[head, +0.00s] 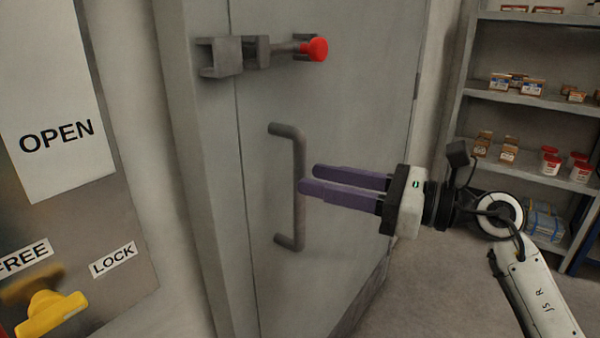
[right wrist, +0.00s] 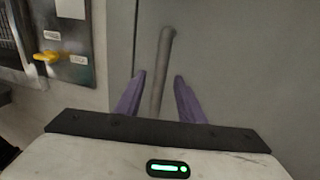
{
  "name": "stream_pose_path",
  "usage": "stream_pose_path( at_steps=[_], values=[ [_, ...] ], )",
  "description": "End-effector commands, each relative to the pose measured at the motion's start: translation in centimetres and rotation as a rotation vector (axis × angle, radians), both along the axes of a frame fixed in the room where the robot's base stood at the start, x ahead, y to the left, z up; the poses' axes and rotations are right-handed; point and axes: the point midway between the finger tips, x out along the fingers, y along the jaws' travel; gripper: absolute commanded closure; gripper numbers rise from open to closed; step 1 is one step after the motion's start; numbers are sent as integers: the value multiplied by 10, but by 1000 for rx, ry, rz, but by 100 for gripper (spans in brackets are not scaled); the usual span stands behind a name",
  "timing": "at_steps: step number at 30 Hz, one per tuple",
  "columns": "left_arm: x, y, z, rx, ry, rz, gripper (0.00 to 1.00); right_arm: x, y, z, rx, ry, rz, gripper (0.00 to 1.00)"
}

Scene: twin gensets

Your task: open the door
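The grey door (head: 345,105) stands in the middle of the head view and looks closed against its frame. A grey vertical bar handle (head: 299,160) is fixed on it. Above the handle is a latch bolt with a red knob (head: 317,49), lying across near the bracket (head: 220,57). My right gripper (head: 308,179) is open at the handle, its purple fingers pointing left. In the right wrist view the handle (right wrist: 162,70) runs between the two spread fingers, which do not close on it. My left gripper is not in view.
A panel (head: 75,235) at the left carries an OPEN sign (head: 58,135), FREE and LOCK labels and a yellow knob (head: 45,312). Shelves (head: 535,100) with small boxes and cans stand at the right. Floor shows right of the door.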

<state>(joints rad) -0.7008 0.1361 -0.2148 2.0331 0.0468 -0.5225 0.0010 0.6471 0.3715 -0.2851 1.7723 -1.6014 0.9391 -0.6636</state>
Motion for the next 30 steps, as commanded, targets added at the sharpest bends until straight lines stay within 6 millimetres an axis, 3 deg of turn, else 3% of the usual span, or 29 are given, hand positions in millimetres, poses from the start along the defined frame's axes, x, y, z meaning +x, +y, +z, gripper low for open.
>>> stream_pose_path(
  at_steps=[3,9,19,26,30],
  values=[
    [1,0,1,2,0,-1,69,8,20,2,3,1,2,64],
    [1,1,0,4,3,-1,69,17,38,0,3,1,1,64],
    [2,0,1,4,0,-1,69,19,41,0,1,2,-1,64],
    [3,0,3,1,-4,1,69,19,41,0,2,1,-1,100],
    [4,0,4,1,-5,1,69,19,41,0,2,1,0,100]
  ],
)
